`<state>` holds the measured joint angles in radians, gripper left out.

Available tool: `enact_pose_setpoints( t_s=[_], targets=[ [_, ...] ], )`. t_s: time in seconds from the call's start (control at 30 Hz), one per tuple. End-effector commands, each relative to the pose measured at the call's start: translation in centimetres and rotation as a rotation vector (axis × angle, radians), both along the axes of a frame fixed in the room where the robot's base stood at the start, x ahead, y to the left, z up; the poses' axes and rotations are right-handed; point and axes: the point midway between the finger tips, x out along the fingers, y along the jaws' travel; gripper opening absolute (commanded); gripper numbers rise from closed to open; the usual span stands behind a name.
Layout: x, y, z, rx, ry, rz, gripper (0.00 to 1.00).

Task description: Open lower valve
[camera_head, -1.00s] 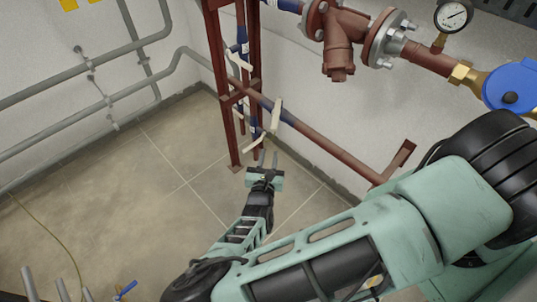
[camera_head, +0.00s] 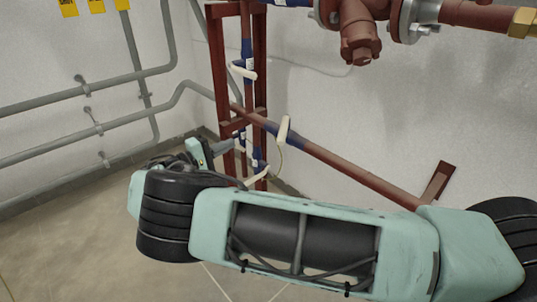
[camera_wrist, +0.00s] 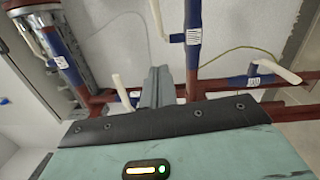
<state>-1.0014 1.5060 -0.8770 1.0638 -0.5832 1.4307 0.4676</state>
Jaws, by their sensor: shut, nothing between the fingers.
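Several cream valve handles sit on blue valve bodies on the red pipe stand. In the head view, one handle is high on the vertical pipe (camera_head: 242,73), one is on the sloping red pipe (camera_head: 284,130), and the low handle (camera_head: 256,175) is near the stand's foot. My gripper (camera_head: 226,145) is left of the stand, above the low handle in the picture. In the wrist view its fingers (camera_wrist: 157,86) are together and empty. A cream handle (camera_wrist: 122,92) is just left of them and another (camera_wrist: 277,70) is farther right. I cannot tell which handle is which between views.
The red stand (camera_head: 216,60) has upright posts close to my gripper. A red pipe (camera_head: 350,172) runs down to the right along the wall. Grey pipes (camera_head: 60,147) line the left wall. A heavy red fitting (camera_head: 358,35) hangs above. The left floor is clear.

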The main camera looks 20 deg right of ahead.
Motion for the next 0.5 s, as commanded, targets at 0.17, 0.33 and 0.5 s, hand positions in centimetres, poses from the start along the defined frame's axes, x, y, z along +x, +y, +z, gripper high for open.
enact_pose_setpoints(
  t_s=[0.17, 0.33, 0.5],
  targets=[
    [0.8, -0.5, 0.1, 0.060, -0.081, -0.062, 0.00],
    [1.0, -1.5, 0.6, 0.066, -0.090, -0.071, 0.00],
    [1.6, -4.4, 0.5, 0.066, -0.088, -0.073, 0.00]
  ],
)
